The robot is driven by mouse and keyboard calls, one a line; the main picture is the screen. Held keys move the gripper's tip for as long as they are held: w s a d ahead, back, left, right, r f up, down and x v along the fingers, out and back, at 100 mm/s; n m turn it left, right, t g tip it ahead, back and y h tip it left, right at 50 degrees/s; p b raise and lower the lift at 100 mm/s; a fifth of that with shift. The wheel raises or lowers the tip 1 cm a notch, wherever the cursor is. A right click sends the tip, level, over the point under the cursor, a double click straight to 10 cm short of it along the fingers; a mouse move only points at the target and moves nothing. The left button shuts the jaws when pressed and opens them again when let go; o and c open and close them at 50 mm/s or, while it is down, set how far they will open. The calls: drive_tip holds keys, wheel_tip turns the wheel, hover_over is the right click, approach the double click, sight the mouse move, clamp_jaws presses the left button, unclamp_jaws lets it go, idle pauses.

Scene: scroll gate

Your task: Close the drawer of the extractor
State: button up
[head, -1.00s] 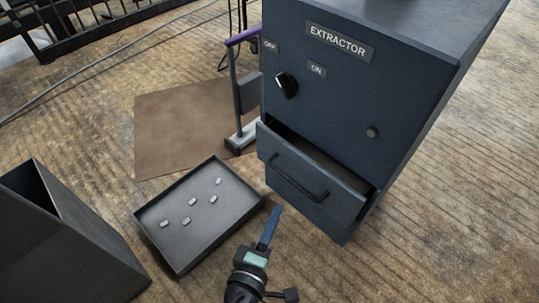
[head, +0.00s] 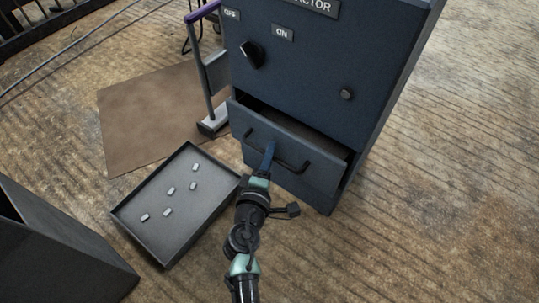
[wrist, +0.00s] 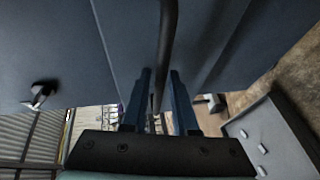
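The extractor (head: 310,75) is a dark blue cabinet at the top centre of the head view. Its drawer (head: 315,176) at the bottom is pulled partly out, with a dark opening showing above its front. A black bar handle (head: 291,166) crosses the drawer front. My gripper (head: 269,147) is at the handle, left of its middle. In the wrist view the blue fingers (wrist: 161,72) are apart, with the black handle bar (wrist: 169,30) running between them. I cannot tell whether either finger touches the bar.
A grey tray (head: 150,239) with several small pale pieces lies on the floor to the left. A dark bin (head: 60,250) stands at the lower left. A purple-topped stand (head: 208,95) is beside the extractor. The floor at the right is clear.

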drive_tip(key=shift+w, duration=0.15)
clamp_jaws()
idle(1.4)
